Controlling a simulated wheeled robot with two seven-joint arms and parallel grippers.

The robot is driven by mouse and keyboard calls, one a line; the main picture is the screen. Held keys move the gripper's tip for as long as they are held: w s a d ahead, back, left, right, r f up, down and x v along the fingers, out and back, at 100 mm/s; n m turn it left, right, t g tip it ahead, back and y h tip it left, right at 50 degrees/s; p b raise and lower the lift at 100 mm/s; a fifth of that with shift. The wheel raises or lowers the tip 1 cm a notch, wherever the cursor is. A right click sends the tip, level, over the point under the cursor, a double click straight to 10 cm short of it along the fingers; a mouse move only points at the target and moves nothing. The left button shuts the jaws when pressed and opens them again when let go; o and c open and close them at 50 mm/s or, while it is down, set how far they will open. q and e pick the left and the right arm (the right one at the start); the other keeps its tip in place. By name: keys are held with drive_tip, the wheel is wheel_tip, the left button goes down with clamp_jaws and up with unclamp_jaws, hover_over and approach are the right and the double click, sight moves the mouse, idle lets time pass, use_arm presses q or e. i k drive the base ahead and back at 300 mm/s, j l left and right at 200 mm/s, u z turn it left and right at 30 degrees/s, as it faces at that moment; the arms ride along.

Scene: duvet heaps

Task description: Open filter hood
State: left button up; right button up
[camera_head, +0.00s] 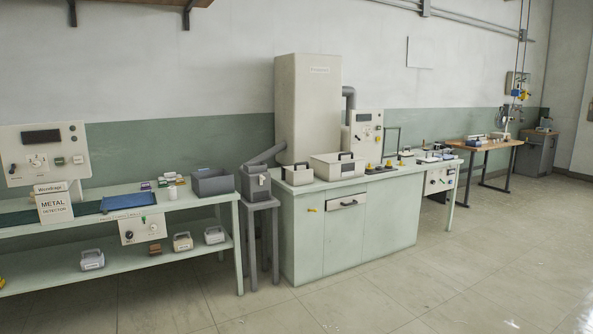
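No part is clearly readable as the filter hood. A tall beige cabinet (307,105) with a small, illegible label stands behind the green bench in the middle. A grey duct (268,153) slopes from it down to a grey box (256,184) on a small stand. A wide pale box (338,167) with a dark handle on top sits on the bench in front of the cabinet, and a smaller handled box (297,175) sits to its left. Both look closed. Neither of my grippers is in view.
The green bench (308,236) has a handled front panel (344,231). A wooden table (478,145) stands far right. The tiled floor (450,270) in front is clear.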

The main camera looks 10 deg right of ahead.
sight(298, 174)
drive_tip(key=i, duration=2.05)
drive_tip(key=i+z, duration=0.1)
drive_tip(key=i, duration=0.6)
drive_tip(key=i+j+z, duration=0.1)
drive_tip(key=i, duration=0.6)
drive_tip(key=i+j+z, duration=0.15)
drive_tip(key=i+z, duration=0.3)
drive_tip(key=i+j+z, duration=0.25)
drive_tip(key=z, duration=0.15)
drive_tip(key=i+j+z, duration=0.65)
drive_tip(key=j, duration=0.15)
drive_tip(key=i+j+z, duration=0.15)
drive_tip(key=j, duration=0.2)
